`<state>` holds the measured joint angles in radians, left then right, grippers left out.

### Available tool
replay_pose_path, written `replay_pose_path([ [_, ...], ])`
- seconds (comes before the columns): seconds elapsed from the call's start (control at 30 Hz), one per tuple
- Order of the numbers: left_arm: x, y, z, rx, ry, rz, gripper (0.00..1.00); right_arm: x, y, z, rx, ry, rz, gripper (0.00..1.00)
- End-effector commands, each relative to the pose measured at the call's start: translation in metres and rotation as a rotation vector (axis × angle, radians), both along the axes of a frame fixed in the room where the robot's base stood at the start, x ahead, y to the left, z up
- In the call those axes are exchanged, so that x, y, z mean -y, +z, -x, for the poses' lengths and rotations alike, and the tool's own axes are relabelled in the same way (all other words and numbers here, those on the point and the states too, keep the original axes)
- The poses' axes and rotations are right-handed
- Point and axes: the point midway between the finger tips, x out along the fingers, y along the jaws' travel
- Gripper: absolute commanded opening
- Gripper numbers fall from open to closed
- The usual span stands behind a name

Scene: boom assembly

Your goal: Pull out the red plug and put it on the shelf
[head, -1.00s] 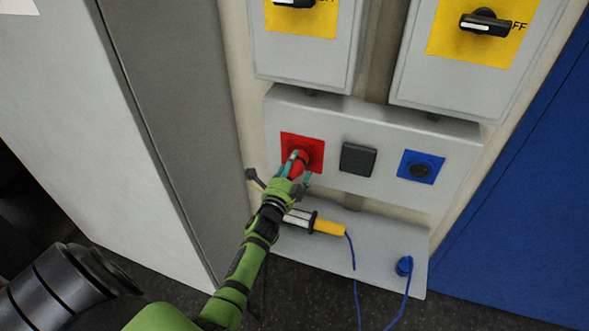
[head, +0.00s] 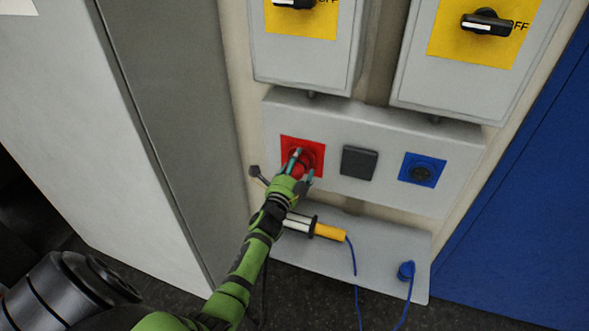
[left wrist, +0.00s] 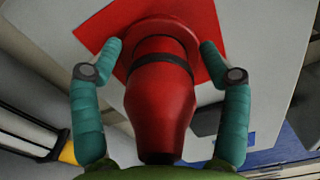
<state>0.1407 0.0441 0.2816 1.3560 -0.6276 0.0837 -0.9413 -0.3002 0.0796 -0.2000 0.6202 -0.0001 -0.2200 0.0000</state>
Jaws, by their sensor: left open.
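The red plug (left wrist: 160,100) sits in the red socket (left wrist: 95,22) and fills the middle of the left wrist view. In the head view the red socket (head: 317,147) is at the left of the grey socket panel, with the plug partly hidden by my gripper. My left gripper (left wrist: 161,50) is open, with one teal finger on each side of the plug. A small gap shows between the fingers and the plug. It also shows in the head view (head: 303,166). The shelf (head: 385,262) is the grey ledge below the panel. My right gripper is not in view.
A lamp with a yellow handle (head: 329,232) lies on the shelf's left part. A blue plug (head: 406,270) with a blue cable stands at its right. A black-covered socket (head: 359,162) and a blue socket (head: 421,170) are on the panel. The shelf's middle has free room.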

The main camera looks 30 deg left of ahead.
Motion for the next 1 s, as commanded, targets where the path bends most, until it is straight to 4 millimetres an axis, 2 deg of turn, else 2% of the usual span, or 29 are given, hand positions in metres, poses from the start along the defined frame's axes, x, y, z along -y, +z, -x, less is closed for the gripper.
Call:
replay_pose_path([
  [0.63,-0.0001,0.0,0.0001,0.0,0.0,0.0,0.76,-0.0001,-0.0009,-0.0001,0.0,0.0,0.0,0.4],
  [0.67,-0.0001,0.0,0.0001,0.0,0.0,0.0,0.68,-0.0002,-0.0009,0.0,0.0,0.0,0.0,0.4],
  [0.7,-0.0001,0.0,0.0001,0.0,0.0,-0.001,0.52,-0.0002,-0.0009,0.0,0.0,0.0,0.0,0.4],
  [0.77,-0.0001,0.0001,0.0001,0.0,0.0,-0.001,0.28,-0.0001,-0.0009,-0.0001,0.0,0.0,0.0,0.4],
  [0.83,-0.0001,0.0001,0.0001,0.0,0.0,-0.001,0.0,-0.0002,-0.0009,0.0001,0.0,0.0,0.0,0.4],
  [1.0,0.0,0.002,-0.0004,0.004,-0.001,-0.002,0.0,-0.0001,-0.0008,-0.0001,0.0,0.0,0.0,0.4],
])
